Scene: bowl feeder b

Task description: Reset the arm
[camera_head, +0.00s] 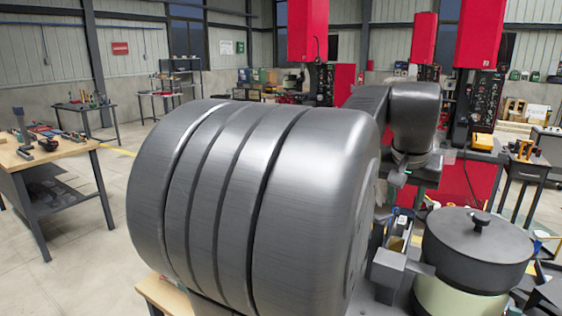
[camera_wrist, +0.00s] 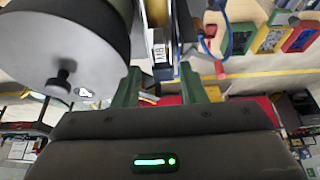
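My gripper (camera_wrist: 161,72) shows in the wrist view with its two green fingers spread apart and nothing held between them. In the head view it is small and partly hidden, below my dark forearm; a bit of green shows near its end (camera_head: 405,172). The bowl feeder's dark round lid with a knob (camera_head: 480,236) is at the lower right of the head view, on a pale body. The lid also shows at the upper left of the wrist view (camera_wrist: 62,40), beside the left finger. A narrow track with a white label (camera_wrist: 160,55) lies beyond the fingers. They look apart from it.
My large grey arm joint blocks the middle of the head view. A wooden workbench (camera_head: 38,154) with tools stands at left. Red machines (camera_head: 480,35) stand behind. Green, yellow and red bins (camera_wrist: 272,38) show at the wrist view's upper right. Open floor lies at left.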

